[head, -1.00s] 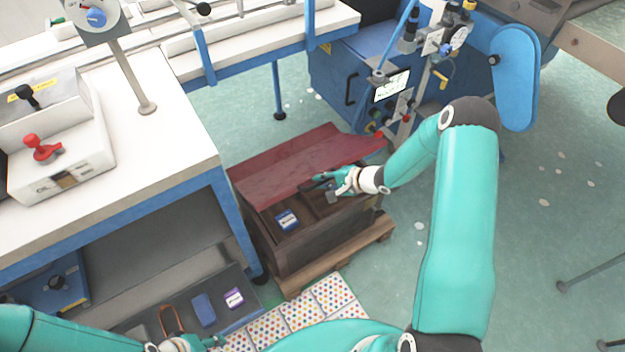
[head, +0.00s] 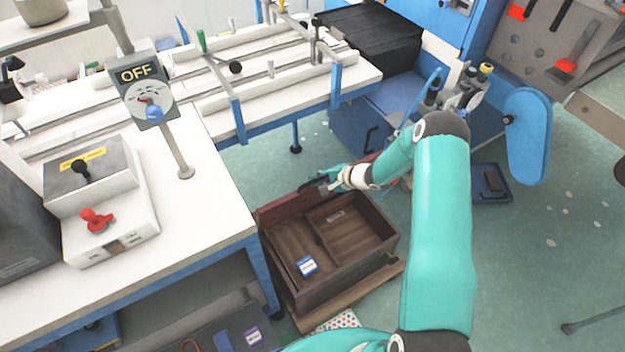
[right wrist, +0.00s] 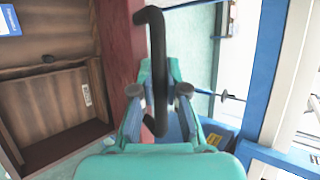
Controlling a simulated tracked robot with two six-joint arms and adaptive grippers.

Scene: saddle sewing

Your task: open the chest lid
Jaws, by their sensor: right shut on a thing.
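The wooden chest (head: 345,262) stands open on a low pallet in the middle of the head view, with divided compartments showing. Its reddish lid (head: 290,208) stands raised along the far side, seen nearly edge-on. In the right wrist view the lid edge (right wrist: 120,60) runs upright beside the chest interior (right wrist: 50,105). My right gripper (head: 335,181) is at the top edge of the lid. In the right wrist view my right gripper (right wrist: 160,98) is shut on a dark bent handle (right wrist: 155,45). My left gripper is not in view.
A small blue-and-white box (head: 306,266) lies inside the chest. A white workbench (head: 215,215) with a red-knobbed control box (head: 110,222) stands to the left. Blue machinery (head: 365,120) is behind the chest. Open floor (head: 550,250) lies to the right.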

